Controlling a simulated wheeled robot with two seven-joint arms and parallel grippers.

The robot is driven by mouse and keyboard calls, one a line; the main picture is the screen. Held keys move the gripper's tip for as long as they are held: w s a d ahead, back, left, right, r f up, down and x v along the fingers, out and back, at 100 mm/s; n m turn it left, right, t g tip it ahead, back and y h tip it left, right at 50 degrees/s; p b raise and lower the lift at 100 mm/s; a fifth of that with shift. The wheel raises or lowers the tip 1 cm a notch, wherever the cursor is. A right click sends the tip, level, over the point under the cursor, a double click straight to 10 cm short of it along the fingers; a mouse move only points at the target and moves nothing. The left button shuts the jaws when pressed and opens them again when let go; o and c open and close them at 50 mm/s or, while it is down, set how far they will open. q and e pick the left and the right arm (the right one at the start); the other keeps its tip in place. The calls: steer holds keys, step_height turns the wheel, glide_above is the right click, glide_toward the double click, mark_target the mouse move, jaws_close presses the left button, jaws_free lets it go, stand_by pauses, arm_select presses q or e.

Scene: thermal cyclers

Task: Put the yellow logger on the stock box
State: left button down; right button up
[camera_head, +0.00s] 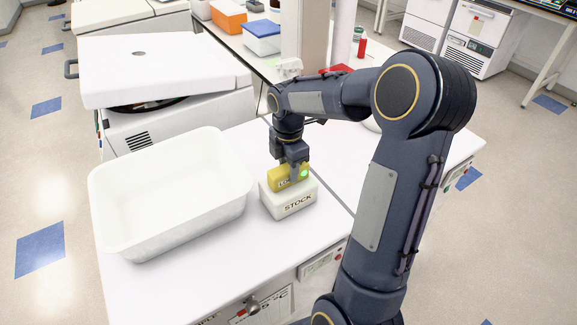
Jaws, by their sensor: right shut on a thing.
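The yellow logger (280,182) is a small yellow block with dark lettering and a green spot on its front. My right gripper (293,168) is shut on it from above. The logger is over the white stock box (291,206), which is marked STOCK, and its underside looks level with the box's top. I cannot tell whether it rests on the box or is held just above it. The stock box sits on the white bench top. My left gripper is not in view.
A large white tub (172,235) stands close to the left of the stock box. A white centrifuge-like machine (165,68) is behind the tub. An orange box (228,17) and a blue-lidded box (262,38) stand at the back. Free bench (215,285) lies in front of the tub.

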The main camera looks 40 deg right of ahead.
mark_target(288, 166)
steer(key=shift+f, duration=0.15)
steer(key=o, duration=1)
steer(key=shift+o, duration=0.2)
step_height(288, 166, up, 12)
steer(key=s+a+f+m+t+y, duration=0.2)
steer(key=s+a+m, duration=0.5)
steer(key=s+m, duration=0.2)
steer(key=s+a+f+m+t+y, duration=0.1)
steer(key=s+a+f+m+t, duration=0.1)
steer(key=s+a+m, duration=0.6)
steer(key=shift+s+a+f+m+t+y, duration=0.25)
steer(key=shift+s+f+m+t+y, duration=0.15)
steer(key=shift+s+m+t, duration=0.6)
steer(key=shift+s, duration=0.2)
